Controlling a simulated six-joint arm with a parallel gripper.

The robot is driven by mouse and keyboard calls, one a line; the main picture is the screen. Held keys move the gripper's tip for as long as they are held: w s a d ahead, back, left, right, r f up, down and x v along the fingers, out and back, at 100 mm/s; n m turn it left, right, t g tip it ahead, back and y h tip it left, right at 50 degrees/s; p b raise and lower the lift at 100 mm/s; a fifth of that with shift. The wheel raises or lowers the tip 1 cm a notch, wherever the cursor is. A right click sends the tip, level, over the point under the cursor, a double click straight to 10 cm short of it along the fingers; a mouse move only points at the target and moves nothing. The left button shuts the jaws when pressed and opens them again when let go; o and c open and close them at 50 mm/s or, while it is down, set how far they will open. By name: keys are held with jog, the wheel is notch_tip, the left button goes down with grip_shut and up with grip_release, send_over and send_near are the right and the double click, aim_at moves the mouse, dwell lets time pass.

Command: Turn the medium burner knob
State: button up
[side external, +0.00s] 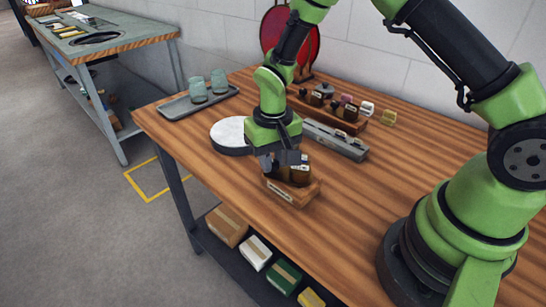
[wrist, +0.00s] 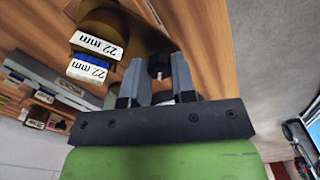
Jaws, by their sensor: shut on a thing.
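My gripper (side external: 286,162) points down at a small wooden stand (side external: 293,194) near the front edge of the table. The stand bears a dark, brownish fitting (side external: 298,176). In the wrist view my gripper's two grey fingers (wrist: 158,72) are shut on a small black knob (wrist: 158,65). Beside it is the brown fitting (wrist: 122,30) with a white label (wrist: 96,44) and a blue-topped label (wrist: 88,69), both reading "22 mm". No marking shows that tells which burner the knob belongs to. My fingers hide part of the fitting in the side view.
A round white-topped disc (side external: 229,132) lies left of my gripper. A long grey box (side external: 340,143) and a wooden rack (side external: 350,124) with small items stand behind. A tray (side external: 176,108) holds two glasses (side external: 198,90).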

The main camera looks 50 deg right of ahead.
jog(key=m, duration=0.4)
jog(key=shift+m, duration=0.4)
dwell(0.4)
jog(key=o, duration=0.9)
jog(key=shift+o, duration=0.2)
